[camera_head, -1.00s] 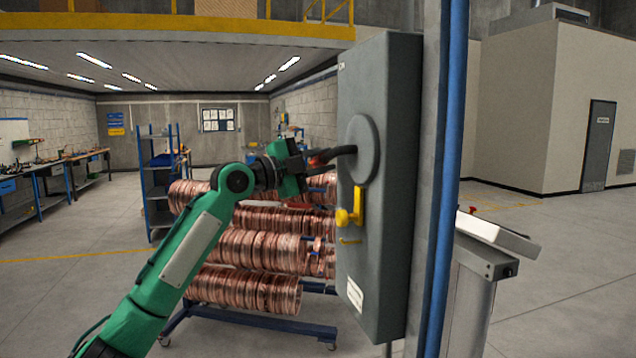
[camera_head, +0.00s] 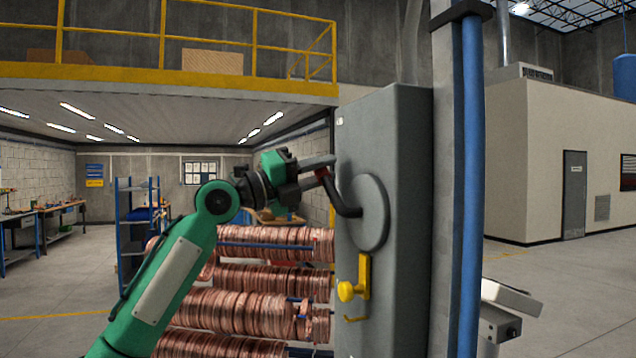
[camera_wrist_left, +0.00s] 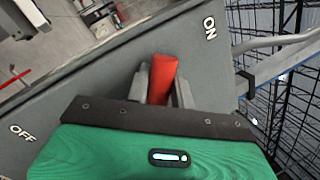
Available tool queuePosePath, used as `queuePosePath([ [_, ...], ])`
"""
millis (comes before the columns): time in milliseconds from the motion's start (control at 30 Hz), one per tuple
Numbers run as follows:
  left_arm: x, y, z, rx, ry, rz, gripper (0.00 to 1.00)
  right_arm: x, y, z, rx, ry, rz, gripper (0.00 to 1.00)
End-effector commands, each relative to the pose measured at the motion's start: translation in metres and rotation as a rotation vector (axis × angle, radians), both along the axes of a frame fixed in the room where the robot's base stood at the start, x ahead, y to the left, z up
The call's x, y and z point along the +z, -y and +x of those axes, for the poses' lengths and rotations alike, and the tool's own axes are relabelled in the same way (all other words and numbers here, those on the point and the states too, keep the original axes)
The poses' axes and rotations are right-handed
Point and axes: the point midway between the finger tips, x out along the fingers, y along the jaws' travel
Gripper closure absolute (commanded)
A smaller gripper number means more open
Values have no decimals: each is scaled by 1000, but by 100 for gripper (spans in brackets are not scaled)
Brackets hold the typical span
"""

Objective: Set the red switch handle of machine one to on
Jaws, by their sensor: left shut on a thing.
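The grey switch box of machine one (camera_head: 400,270) stands right of centre in the head view. Its dark bent handle (camera_head: 343,203) comes off a round hub and angles up and left to a red grip (camera_head: 322,173). My left gripper (camera_head: 320,168) is shut on the red grip, which it partly hides. In the left wrist view the red grip (camera_wrist_left: 163,80) sits between the two fingers (camera_wrist_left: 160,88). The ON label (camera_wrist_left: 210,28) is at the upper right and the OFF label (camera_wrist_left: 22,132) at the lower left. My right gripper is not in view.
A yellow latch (camera_head: 355,288) sticks out of the box below the hub. A rack of copper coils (camera_head: 240,280) stands behind my left arm. A blue pipe (camera_head: 467,200) runs up a column right of the box.

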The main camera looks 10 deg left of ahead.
Motion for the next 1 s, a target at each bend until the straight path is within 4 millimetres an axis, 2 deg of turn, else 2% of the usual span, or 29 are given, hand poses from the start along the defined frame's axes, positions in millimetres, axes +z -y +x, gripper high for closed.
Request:
queuePosePath([
  [300, 15, 6, -9, -1, 125, 81, 100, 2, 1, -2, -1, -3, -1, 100],
  [700, 17, 8, -12, 0, 161, 107, 100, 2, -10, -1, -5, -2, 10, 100],
  [933, 17, 8, -12, 0, 160, 107, 100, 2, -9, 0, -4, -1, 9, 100],
  [967, 17, 8, -12, 0, 160, 107, 71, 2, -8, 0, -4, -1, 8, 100],
  [1000, 17, 8, -12, 0, 160, 107, 63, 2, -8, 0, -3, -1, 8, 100],
])
